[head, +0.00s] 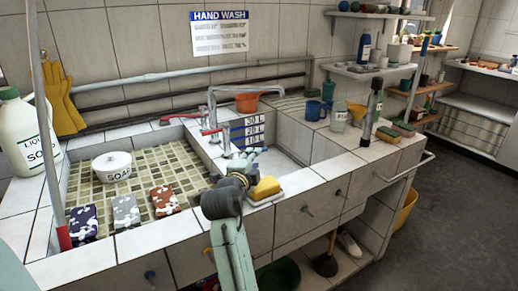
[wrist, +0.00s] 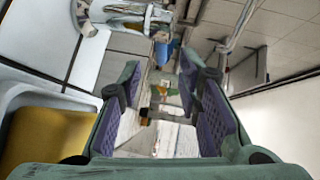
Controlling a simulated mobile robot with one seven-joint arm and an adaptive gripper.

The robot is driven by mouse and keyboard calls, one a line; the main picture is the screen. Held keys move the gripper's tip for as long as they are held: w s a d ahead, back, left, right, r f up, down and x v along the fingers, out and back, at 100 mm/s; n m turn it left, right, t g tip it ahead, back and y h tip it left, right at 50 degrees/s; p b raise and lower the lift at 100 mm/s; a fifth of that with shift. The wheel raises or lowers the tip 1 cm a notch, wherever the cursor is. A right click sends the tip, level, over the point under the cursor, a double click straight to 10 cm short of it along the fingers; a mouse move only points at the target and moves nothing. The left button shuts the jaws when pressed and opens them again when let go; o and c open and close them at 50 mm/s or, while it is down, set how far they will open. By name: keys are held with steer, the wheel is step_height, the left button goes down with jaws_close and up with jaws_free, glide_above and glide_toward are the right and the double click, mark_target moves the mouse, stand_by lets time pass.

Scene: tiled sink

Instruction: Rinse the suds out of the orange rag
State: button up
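The orange rag (head: 165,200), spotted with white suds, lies at the front right of the mosaic-tiled left basin (head: 150,163). A grey sudsy rag (head: 126,212) and a dark purple sudsy rag (head: 84,223) lie in a row to its left. My gripper (head: 250,153) is to the right of the orange rag, in front of the tap (head: 226,92) and near the white right basin (head: 295,140). In the wrist view my gripper (wrist: 160,65) has its two purple-padded fingers apart with nothing between them. The rags do not show in the wrist view.
A yellow sponge (head: 266,187) sits in a tray just right of my wrist; it also shows in the wrist view (wrist: 45,138). A soap dish (head: 112,166) stands in the left basin. An orange scoop (head: 247,102) and blue cup (head: 313,110) stand behind.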

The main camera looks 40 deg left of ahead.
steer(key=p+x, duration=0.2)
steer(key=x, duration=0.5)
steer(key=shift+w+a, duration=0.15)
steer(key=shift+w, duration=0.05)
steer(key=shift+c, duration=0.2)
jaws_close()
stand_by(0.4)
